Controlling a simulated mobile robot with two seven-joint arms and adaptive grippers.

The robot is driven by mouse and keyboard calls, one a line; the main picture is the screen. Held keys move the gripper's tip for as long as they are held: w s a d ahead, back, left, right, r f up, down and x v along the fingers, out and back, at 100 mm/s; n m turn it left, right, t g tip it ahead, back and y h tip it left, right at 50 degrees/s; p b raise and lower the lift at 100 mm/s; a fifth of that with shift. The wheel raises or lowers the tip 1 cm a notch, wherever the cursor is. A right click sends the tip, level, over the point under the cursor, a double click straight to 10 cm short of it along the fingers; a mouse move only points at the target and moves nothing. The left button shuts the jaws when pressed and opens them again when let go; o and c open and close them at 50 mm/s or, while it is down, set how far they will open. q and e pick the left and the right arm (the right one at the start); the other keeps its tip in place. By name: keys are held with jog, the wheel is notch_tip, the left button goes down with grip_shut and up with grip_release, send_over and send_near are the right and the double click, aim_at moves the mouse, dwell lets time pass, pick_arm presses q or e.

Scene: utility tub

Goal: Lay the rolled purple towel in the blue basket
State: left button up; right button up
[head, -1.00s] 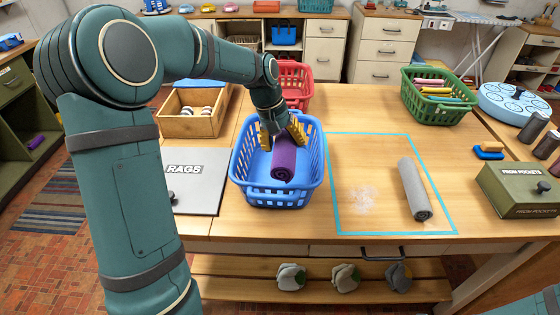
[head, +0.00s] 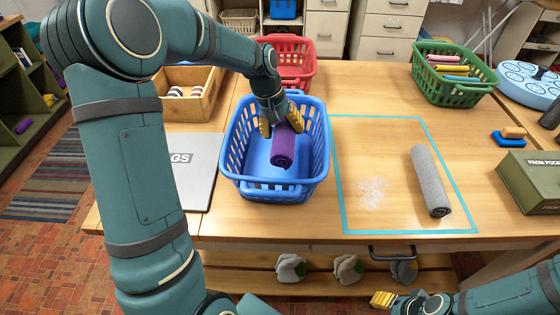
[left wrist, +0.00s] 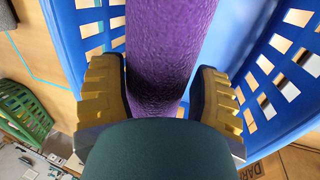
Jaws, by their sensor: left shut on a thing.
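The rolled purple towel (head: 284,145) is inside the blue basket (head: 230,172), its spiral end facing the front. My left gripper (head: 282,121) reaches into the basket from above and is shut on the towel. In the left wrist view the yellow-padded fingers (left wrist: 162,92) lie on either side of the purple towel (left wrist: 170,40), with blue basket walls (left wrist: 285,100) around them. I cannot tell whether the towel touches the basket floor. My right gripper (head: 383,299) shows only in part at the bottom of the head view; its opening is unclear.
A grey rolled towel (head: 431,182) lies inside a blue taped outline, near a pale powdery patch (head: 372,192). A grey panel (head: 185,185) is left of the basket. A red basket (head: 290,65) and wooden box (head: 190,105) stand behind; a green basket (head: 455,85) stands back right.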

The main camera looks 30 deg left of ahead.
pick_arm(q)
notch_tip(320, 180, down, 9)
jog(key=shift+r+b, duration=0.1)
jog(key=shift+b, duration=0.9)
jog(key=o, duration=1.3)
jog(key=p+v, duration=0.2)
jog(key=v, duration=1)
jog(key=shift+p, duration=0.35)
